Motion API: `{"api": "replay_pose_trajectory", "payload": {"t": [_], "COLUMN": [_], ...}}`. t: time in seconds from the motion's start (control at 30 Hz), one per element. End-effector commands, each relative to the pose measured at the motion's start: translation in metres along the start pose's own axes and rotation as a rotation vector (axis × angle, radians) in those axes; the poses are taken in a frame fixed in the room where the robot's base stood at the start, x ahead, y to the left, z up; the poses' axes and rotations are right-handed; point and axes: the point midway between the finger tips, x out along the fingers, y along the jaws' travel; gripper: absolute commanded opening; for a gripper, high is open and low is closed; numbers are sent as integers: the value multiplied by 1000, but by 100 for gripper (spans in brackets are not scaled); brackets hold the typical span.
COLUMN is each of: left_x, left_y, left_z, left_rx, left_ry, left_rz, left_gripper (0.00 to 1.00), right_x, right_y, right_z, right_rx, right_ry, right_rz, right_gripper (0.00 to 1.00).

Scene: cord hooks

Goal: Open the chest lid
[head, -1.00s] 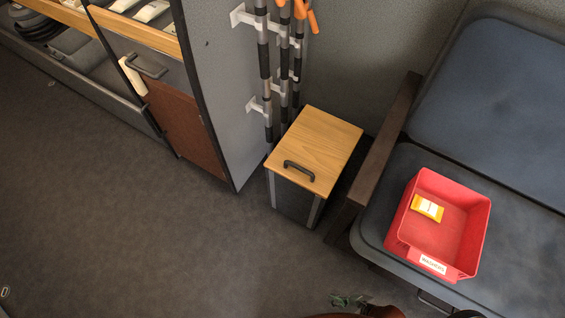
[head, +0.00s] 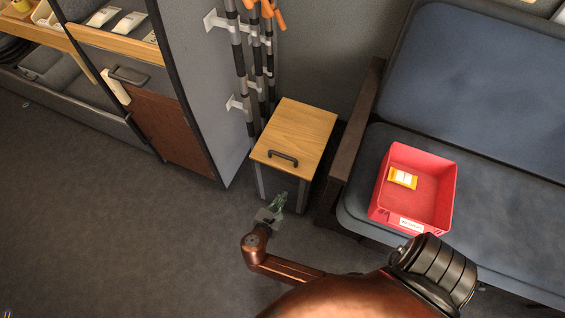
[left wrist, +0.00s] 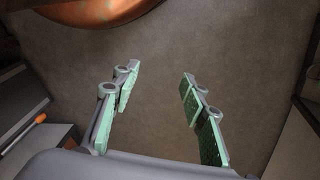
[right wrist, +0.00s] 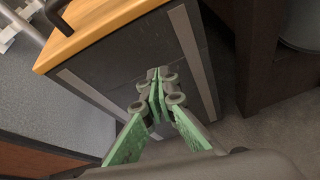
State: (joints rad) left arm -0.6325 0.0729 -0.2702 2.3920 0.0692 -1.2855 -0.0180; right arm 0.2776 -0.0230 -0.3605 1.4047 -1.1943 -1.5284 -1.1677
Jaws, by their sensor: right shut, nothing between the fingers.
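The chest (head: 290,150) is a dark box with a light wood lid (head: 300,132) and a dark bar handle (head: 283,158) near the lid's front edge. The lid lies closed. My right gripper (head: 280,199) is shut and empty, just in front of the chest and below the handle. In the right wrist view its fingertips (right wrist: 156,85) are together before the dark front panel (right wrist: 135,65); I cannot tell if they touch it. The lid's edge (right wrist: 75,48) and part of the handle (right wrist: 55,12) show at upper left. My left gripper (left wrist: 155,85) is open and empty above the floor.
A grey seat with a dark wooden armrest (head: 352,140) stands right of the chest. A red bin (head: 440,195) with a yellow packet (head: 403,177) sits on it. Poles (head: 240,70) hang behind the chest, beside a grey partition (head: 205,120). Floor at front left is clear.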

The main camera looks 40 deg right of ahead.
Motion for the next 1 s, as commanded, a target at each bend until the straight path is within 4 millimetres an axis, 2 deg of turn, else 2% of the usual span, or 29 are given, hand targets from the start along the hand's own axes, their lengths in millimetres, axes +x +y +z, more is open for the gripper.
{"api": "replay_pose_trajectory", "payload": {"t": [0.03, 0.1, 0.2, 0.33, 0.47, 0.8, 1.0], "left_x": [-6, -11, -15, -10, 6, 58, 72], "left_y": [-2, -4, -5, -5, 1, 22, 29], "left_z": [2, 5, 8, 8, 1, -31, -43], "left_rx": [-1, -2, -4, -3, -1, -4, -12], "left_ry": [-11, -28, -44, -39, 1, 181, 252], "left_rz": [-6, -13, -18, -15, 4, 73, 95], "left_gripper": [40, 40, 40, 40, 40, 40, 40], "right_x": [-10, -22, -34, -34, -18, 36, 53], "right_y": [24, 44, 61, 67, 67, 69, 70], "right_z": [22, 44, 64, 72, 74, 89, 96], "right_rx": [-55, -122, -176, -201, -201, -200, -199], "right_ry": [-82, -178, -262, -300, -300, -297, -295], "right_rz": [13, 19, 17, 13, 12, 14, 15], "right_gripper": [0, 0, 0, 0, 0, 0, 0]}}
